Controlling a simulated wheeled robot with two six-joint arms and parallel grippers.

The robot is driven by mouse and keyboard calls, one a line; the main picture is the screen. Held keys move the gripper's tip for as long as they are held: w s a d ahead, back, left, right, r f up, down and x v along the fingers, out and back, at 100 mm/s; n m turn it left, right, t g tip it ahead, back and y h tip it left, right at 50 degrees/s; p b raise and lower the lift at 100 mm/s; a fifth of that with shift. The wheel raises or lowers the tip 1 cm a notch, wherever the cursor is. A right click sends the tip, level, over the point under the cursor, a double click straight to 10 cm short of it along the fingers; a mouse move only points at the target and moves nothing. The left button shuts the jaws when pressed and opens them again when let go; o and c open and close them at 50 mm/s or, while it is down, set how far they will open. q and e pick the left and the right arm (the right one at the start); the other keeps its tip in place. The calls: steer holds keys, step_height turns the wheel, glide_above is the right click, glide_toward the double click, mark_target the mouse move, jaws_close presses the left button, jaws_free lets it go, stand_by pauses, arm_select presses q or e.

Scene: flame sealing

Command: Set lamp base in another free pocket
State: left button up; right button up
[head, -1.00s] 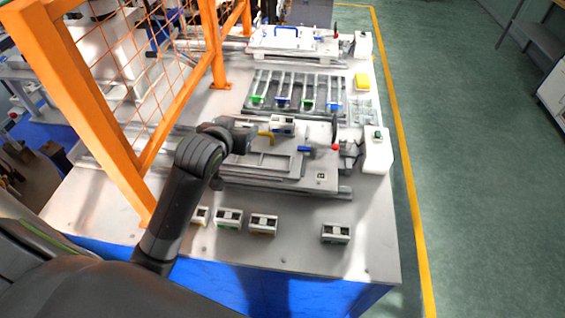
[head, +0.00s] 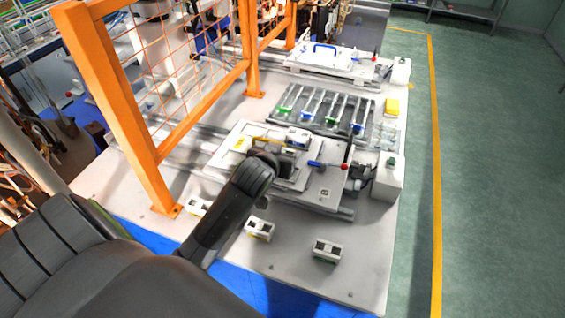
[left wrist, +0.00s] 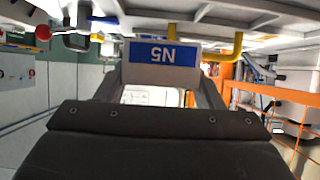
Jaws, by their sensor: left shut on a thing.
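My left gripper (head: 288,146) is shut on a white lamp base (head: 298,135) over the back part of the near grey fixture plate (head: 318,187). In the left wrist view the lamp base (left wrist: 163,74) sits between the two fingers, its blue N5 label upside down in the picture. I cannot tell whether it touches the plate. More white lamp bases stand on the bench front: one at left (head: 198,206), one in the middle (head: 259,230), one at right (head: 327,251). My left arm hides part of that row. The pockets cannot be made out. My right gripper is out of view.
A blue handle and a red-knobbed lever (head: 345,166) stand at the plate's right, a white box (head: 388,178) beyond. Behind is a rack (head: 325,107) of glass tubes with green and blue ends. An orange mesh fence (head: 130,110) borders the left.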

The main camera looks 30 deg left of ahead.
arm_select(q)
steer(key=f, duration=0.3)
steer(key=shift+w+d+p, duration=0.1)
steer(key=shift+d+p, duration=0.2)
steer(key=shift+p, duration=0.05)
steer(key=shift+a+f, duration=0.1)
steer(key=shift+f, duration=0.3)
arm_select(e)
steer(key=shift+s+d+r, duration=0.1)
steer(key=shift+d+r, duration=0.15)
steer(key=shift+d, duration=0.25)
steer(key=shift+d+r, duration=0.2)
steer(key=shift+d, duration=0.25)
arm_select(q)
steer(key=shift+f, duration=0.1)
steer(key=o, duration=1)
steer(key=shift+c, duration=0.2)
steer(key=shift+s+r, duration=0.3)
steer(key=shift+s, duration=0.2)
steer(key=b+v, duration=0.3)
steer(key=v, duration=0.8)
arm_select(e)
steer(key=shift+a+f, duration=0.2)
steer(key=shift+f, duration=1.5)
arm_select(q)
steer(key=shift+d, duration=0.2)
